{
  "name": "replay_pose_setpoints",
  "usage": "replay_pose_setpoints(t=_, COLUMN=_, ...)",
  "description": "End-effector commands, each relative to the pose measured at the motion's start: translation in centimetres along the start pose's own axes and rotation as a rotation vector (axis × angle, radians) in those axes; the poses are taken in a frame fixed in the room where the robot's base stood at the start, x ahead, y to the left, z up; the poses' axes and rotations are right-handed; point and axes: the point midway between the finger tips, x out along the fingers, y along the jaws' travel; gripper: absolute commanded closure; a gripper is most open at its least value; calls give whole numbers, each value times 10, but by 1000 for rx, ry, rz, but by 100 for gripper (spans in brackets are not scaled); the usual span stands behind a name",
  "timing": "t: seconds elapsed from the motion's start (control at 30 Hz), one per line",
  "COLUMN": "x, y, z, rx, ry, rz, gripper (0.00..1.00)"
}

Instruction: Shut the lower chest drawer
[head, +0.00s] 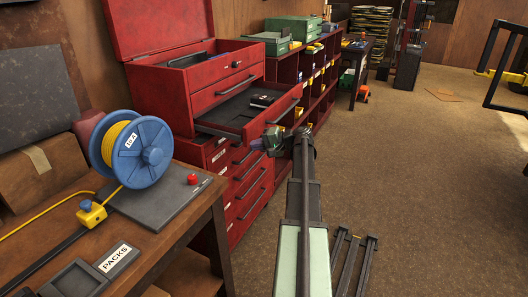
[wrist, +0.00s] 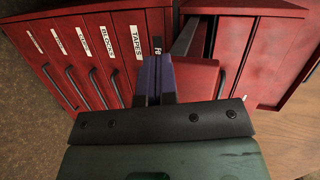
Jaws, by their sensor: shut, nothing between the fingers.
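The lower chest drawer (head: 262,122) of the red tool chest (head: 160,95) is pulled well out in the head view, with a dark interior and a small dark item in it. The drawer above it (head: 228,88) looks shut. My gripper (head: 257,144) is just outside the open drawer, by the near lower corner of its front. In the wrist view its two bluish fingers (wrist: 153,78) are together with nothing between them. A red panel (wrist: 195,78), apparently the open drawer's front, is close beside the fingers. I cannot tell if they touch it.
The labelled cabinet drawers (head: 250,185) below are shut. A bench (head: 180,230) with a blue cable reel (head: 143,152) stands at left. Red shelves (head: 310,75) with bins stand beyond the chest. The floor (head: 420,150) at right is mostly clear, with dark rails (head: 352,262) near the front.

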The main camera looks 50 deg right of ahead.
Motion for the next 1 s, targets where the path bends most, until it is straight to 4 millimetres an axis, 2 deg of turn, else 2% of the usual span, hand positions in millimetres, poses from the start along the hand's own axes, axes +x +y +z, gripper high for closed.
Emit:
replay_pose_setpoints(t=0.03, x=-38, y=30, z=-42, rx=28, ry=77, rz=-84, gripper=100)
replay_pose_setpoints(t=0.1, x=-89, y=38, z=-73, rx=50, ry=157, rz=-186, gripper=100)
replay_pose_setpoints(t=0.13, x=-106, y=39, z=-82, rx=56, ry=181, rz=-218, gripper=100)
replay_pose_setpoints(t=0.2, x=-132, y=41, z=-93, rx=63, ry=219, rz=-268, gripper=100)
replay_pose_setpoints(t=0.3, x=-145, y=39, z=-97, rx=66, ry=237, rz=-293, gripper=100)
replay_pose_setpoints(t=0.47, x=-139, y=35, z=-98, rx=66, ry=235, rz=-293, gripper=100)
replay_pose_setpoints(t=0.57, x=-127, y=32, z=-100, rx=65, ry=232, rz=-292, gripper=100)
replay_pose_setpoints(t=1.0, x=-40, y=6, z=-122, rx=65, ry=231, rz=-291, gripper=100)
